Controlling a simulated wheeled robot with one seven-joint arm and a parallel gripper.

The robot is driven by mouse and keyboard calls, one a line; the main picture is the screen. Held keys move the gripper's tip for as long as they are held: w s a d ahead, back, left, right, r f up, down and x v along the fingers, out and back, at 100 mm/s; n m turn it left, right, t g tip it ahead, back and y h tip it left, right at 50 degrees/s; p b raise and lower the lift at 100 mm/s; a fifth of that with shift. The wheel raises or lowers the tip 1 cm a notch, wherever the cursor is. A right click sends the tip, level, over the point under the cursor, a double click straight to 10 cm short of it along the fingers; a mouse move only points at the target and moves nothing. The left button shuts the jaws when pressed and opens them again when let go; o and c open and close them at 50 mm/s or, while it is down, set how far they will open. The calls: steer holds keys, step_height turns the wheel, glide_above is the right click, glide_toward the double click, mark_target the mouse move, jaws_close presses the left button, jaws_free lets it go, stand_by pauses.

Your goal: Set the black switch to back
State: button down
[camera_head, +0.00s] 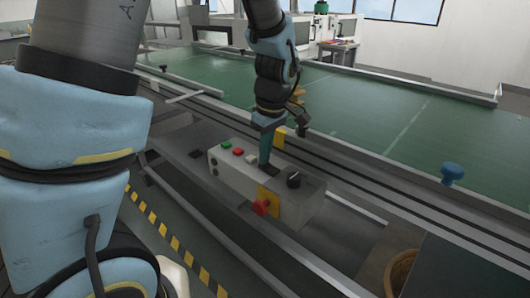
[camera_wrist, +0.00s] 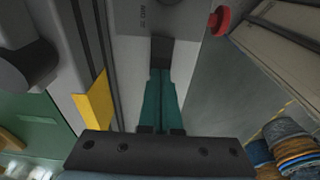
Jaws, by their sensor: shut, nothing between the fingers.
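A grey control box (camera_head: 228,172) carries green, red and white buttons, a red knob on its front and a black rotary knob (camera_head: 293,180) near its right end. A dark patch, which looks like the black switch (camera_head: 270,171), is on its top at my fingertips. My gripper (camera_head: 266,157) points down over it with its teal fingers together. In the wrist view, the closed fingertips (camera_wrist: 161,75) are at the near edge of the black switch (camera_wrist: 161,52). The fingers partly hide it; I cannot tell its setting or whether they touch.
The red knob (camera_wrist: 219,20) stands out at the right in the wrist view. A yellow plate (camera_wrist: 95,102) is left of the fingers. The green table (camera_head: 400,118) and its rail lie behind the box. A blue knob (camera_head: 452,172) stands on the rail at right.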

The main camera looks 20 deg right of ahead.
steer(key=shift+w+f, duration=0.1)
steer(key=shift+f, duration=0.2)
stand_by(0.4)
steer(key=shift+s+d+r+p, duration=0.3)
steer(key=shift+s+d, duration=0.05)
steer(key=shift+s, duration=0.35)
